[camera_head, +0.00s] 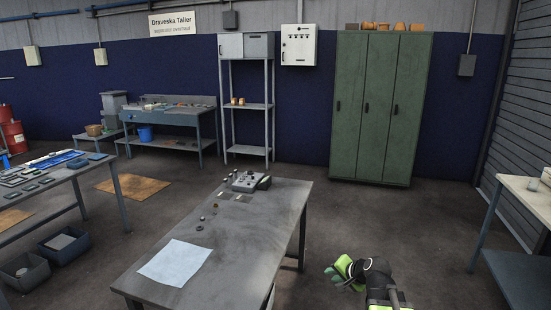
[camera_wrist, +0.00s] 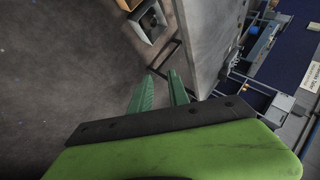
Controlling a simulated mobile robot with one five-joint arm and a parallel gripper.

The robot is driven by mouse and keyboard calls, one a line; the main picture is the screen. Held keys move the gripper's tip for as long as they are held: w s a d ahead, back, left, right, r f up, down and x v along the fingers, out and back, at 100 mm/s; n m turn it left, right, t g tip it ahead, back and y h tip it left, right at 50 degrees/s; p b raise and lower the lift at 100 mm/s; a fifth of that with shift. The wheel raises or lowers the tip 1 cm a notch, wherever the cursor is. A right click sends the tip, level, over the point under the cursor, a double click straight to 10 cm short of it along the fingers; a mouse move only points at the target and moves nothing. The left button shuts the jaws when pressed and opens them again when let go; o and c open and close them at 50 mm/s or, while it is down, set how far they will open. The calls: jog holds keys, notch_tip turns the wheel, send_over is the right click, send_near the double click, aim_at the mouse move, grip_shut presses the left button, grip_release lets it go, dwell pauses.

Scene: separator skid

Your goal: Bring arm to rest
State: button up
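My gripper (camera_head: 334,277) is at the lower right of the head view, over the floor to the right of the grey table. Its black and bright-green body shows there. In the wrist view, the two green fingers (camera_wrist: 160,76) stand apart with a gap between them. The gripper is open, and nothing shows between the fingers. It touches nothing that I can see.
The grey table (camera_head: 235,235) holds a paper sheet (camera_head: 175,263), small parts and a grey device (camera_head: 247,181). A green locker (camera_head: 381,108) stands at the back wall. A light-topped bench (camera_head: 528,195) is at right. Floor between is clear.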

jog(key=s+a+f+n+g, duration=0.3)
jog(key=s+a+n, duration=0.15)
jog(key=a, duration=0.55)
jog(key=s+d+f+n+g+h, duration=0.1)
jog(key=s+d+g, duration=0.1)
jog(key=s, duration=0.4)
jog(key=s+d+f+n+g+h, duration=0.2)
jog(key=s+g, duration=0.1)
jog(key=s, duration=0.3)
jog(key=shift+d+f+g+p, duration=0.2)
jog(key=shift+d+g+p, duration=0.1)
jog(key=shift+n, duration=0.25)
